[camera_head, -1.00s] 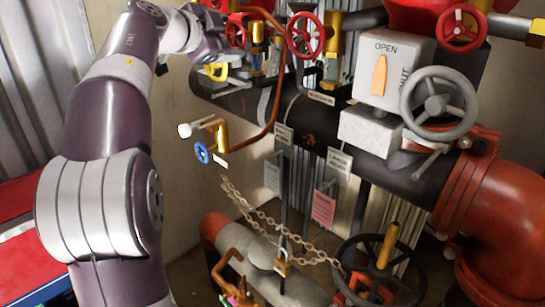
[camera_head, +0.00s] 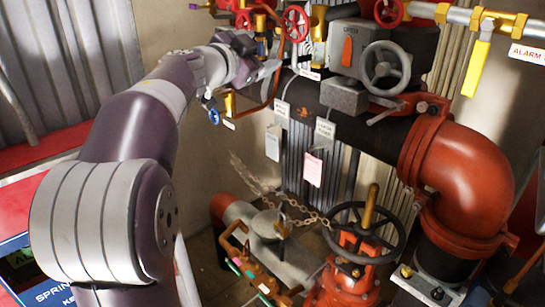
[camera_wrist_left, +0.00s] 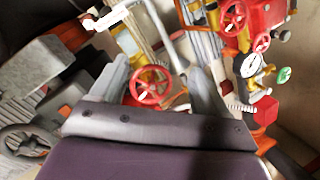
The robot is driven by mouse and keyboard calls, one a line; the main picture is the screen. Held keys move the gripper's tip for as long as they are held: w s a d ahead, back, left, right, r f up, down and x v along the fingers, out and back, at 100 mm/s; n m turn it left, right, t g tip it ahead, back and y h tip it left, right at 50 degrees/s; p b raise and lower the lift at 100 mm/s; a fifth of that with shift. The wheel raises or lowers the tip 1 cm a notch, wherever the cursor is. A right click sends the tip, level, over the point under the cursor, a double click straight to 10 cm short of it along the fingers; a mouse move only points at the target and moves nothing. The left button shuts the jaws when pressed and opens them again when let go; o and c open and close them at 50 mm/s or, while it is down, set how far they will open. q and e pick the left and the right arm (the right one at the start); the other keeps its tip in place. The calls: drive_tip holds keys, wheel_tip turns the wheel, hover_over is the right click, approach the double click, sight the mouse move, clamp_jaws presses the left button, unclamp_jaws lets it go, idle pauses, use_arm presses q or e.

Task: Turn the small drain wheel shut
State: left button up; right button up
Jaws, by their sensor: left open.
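A small blue wheel (camera_head: 213,116) sits on a brass valve below the left end of the dark pipe. A red wheel (camera_head: 295,23) stands higher up on brass fittings. I cannot read which small wheel is labelled as the drain. My left gripper (camera_head: 272,68) is above and right of the blue wheel, below the red wheel, and its fingertips are hard to make out there. In the left wrist view its two open fingers (camera_wrist_left: 163,88) frame a red wheel (camera_wrist_left: 151,86), with nothing gripped. My right gripper is not in view.
A large grey handwheel (camera_head: 386,65) and a grey box with an orange pointer (camera_head: 347,50) are right of the gripper. Hanging tags (camera_head: 313,168), a chain (camera_head: 255,178) and a black handwheel (camera_head: 364,232) lie below. A copper tube (camera_head: 278,85) runs close to the gripper.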

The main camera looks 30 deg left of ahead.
use_arm(q)
drive_tip(key=s+d+f+n+g+y+p, duration=0.1)
drive_tip(key=d+f+n+g, duration=0.1)
drive_tip(key=f, duration=0.9)
drive_tip(key=s+d+f+n+g+y+p, duration=0.1)
drive_tip(key=f+n+g, duration=0.3)
drive_tip(key=f, duration=0.7)
drive_tip(key=shift+s+d+n+y, duration=0.35)
drive_tip(key=shift+n+y, duration=0.25)
drive_tip(key=shift+y, duration=0.1)
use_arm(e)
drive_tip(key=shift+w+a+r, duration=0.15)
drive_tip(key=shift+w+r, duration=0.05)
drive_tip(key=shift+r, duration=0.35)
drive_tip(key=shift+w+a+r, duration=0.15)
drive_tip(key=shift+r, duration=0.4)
use_arm(q)
drive_tip(key=shift+f, duration=0.1)
